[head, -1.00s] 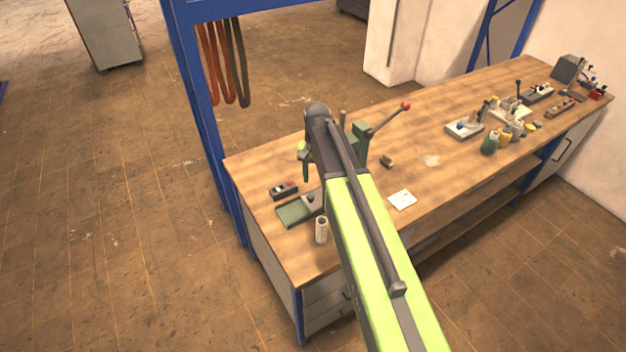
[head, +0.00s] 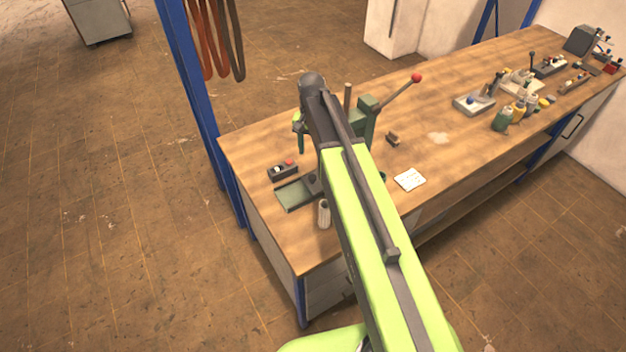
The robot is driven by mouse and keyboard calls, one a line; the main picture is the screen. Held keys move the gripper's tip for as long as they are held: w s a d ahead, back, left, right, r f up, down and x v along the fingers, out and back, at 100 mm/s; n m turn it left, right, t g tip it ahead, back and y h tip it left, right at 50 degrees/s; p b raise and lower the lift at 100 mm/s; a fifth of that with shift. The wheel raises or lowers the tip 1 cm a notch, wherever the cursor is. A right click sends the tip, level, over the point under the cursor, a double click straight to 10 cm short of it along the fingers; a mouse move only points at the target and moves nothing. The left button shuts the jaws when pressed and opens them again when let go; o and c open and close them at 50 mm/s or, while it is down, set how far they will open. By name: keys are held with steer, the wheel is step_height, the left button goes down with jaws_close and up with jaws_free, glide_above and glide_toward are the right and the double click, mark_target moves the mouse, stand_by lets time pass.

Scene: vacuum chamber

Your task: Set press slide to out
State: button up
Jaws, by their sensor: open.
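A green press (head: 367,125) with a red-knobbed lever (head: 415,78) stands on the workbench, largely hidden behind my arm. A shallow grey-green tray with a dark rim (head: 295,195), which looks like the press slide, lies left of my arm on the near part of the bench. A dark knob shows at its right end. My arm hides where the tray meets the press, so I cannot tell how far out it is. My gripper (head: 301,143) shows small beyond the arm's far end, above the bench and behind the tray; it is open, its fingers partly hidden.
A small dark box with a red button (head: 283,171) and a pale cylinder (head: 324,214) stand near the tray. A white card (head: 409,180) lies right of my arm. Bottles (head: 502,121) and tools crowd the bench's far right. A blue post (head: 190,100) rises beside the bench's left end.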

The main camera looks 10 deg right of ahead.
mark_target(312, 177)
step_height(312, 177, down, 13)
steer(key=b, duration=1.1)
steer(key=shift+s+r, duration=0.1)
steer(key=shift+r, duration=0.05)
jaws_close()
stand_by(0.4)
